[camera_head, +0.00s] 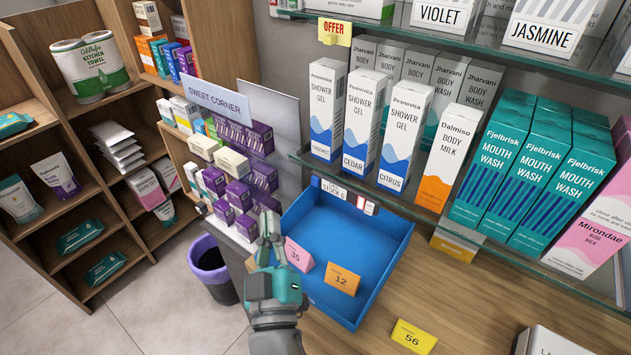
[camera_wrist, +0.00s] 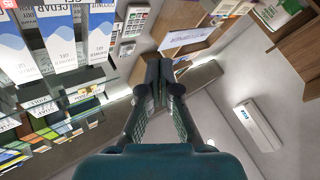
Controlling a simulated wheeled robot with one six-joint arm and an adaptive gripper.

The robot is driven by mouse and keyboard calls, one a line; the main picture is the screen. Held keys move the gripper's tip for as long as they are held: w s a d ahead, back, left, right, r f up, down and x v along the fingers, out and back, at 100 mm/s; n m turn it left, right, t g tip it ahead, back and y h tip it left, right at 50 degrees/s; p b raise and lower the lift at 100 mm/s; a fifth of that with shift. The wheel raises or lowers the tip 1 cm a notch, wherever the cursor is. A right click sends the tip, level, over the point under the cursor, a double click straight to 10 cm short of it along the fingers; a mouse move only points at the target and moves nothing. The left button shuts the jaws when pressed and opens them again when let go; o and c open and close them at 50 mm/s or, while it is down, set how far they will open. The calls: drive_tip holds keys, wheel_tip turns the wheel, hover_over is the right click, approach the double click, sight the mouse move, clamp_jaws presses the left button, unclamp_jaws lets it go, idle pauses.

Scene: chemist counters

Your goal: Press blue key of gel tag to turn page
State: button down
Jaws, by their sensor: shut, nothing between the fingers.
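Shower gel boxes (camera_head: 326,108) stand on the glass shelf. On the shelf edge below them is a white tag (camera_head: 333,188) that reads "STOCK 6". A small white piece with a red mark (camera_head: 368,207) sits just to its right; a blue key cannot be made out. My gripper (camera_head: 269,228) is shut and empty, left of the tag and lower in the picture, by the left rim of the blue tray, apart from the tag. In the wrist view my gripper (camera_wrist: 159,82) points away from the camera, and tags (camera_wrist: 38,102) on the shelf edge show to its left.
A blue tray (camera_head: 375,240) with a pink card (camera_head: 299,254) and an orange card (camera_head: 342,279) lies below the shelf. The "Sweet Corner" display (camera_head: 217,95) is at left. Mouth wash boxes (camera_head: 555,185) stand at right. A dark bin (camera_head: 212,265) is on the floor.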

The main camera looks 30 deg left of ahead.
drive_tip(key=w, duration=0.8)
drive_tip(key=shift+w+d, duration=0.35)
idle(1.3)
drive_tip(key=shift+w, duration=0.4)
drive_tip(key=shift+w, duration=0.5)
idle(0.6)
drive_tip(key=shift+s, duration=0.9)
drive_tip(key=shift+s, duration=0.1)
drive_tip(key=shift+s+a, duration=0.2)
drive_tip(key=shift+s, duration=2.2)
